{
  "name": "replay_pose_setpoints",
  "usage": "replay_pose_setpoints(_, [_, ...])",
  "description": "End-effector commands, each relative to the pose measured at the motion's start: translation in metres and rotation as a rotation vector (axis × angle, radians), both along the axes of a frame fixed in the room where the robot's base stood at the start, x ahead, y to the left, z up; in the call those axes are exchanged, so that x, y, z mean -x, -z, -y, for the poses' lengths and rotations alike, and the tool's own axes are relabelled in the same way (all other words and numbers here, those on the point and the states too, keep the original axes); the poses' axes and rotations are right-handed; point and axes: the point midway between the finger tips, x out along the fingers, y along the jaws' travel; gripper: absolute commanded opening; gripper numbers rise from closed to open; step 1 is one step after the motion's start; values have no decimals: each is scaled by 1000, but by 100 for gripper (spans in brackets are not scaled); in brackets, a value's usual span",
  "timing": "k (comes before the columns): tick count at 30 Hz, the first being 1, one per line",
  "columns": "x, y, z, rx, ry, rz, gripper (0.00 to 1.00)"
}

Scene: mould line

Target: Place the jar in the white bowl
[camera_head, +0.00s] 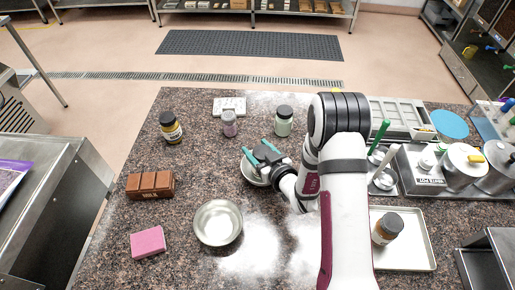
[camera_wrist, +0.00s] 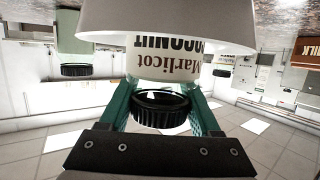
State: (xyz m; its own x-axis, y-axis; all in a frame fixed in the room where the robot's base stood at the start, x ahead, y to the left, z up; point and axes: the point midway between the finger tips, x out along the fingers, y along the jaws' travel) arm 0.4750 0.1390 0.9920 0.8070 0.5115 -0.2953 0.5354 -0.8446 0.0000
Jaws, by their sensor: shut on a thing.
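The jar (camera_wrist: 165,68) has a black ribbed lid and a pale label reading "Marlicot" and "COCONUT". My gripper (camera_wrist: 165,108) is shut on it near the lid, with a teal finger on each side. The white bowl (camera_wrist: 165,18) hides the jar's lower end in the wrist view, so that end appears within the bowl's rim. Whether the jar touches the bowl's floor cannot be seen.
A metal bowl (camera_head: 218,223), a pink block (camera_head: 148,242) and a brown chocolate block (camera_head: 150,184) lie left and front. Jars with yellow (camera_head: 171,128), purple (camera_head: 229,123) and green (camera_head: 284,121) tones stand behind. A tray (camera_head: 420,255) with a brown jar (camera_head: 387,228) is right.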

Motion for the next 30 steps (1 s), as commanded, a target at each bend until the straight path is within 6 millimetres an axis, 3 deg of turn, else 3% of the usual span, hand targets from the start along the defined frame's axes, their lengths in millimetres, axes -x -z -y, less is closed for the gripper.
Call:
replay_pose_setpoints(3, [0, 3, 0, 0, 0, 0, 0])
replay_pose_setpoints(4, [0, 3, 0, 0, 0, 0, 68])
replay_pose_setpoints(9, [0, 3, 0, 0, 0, 0, 94])
replay_pose_setpoints(18, [2, -2, 2, 0, 1, -1, 94])
replay_pose_setpoints(25, [42, -16, 28, 0, 3, -2, 94])
replay_pose_setpoints(30, [59, -22, 38, -1, 0, -1, 94])
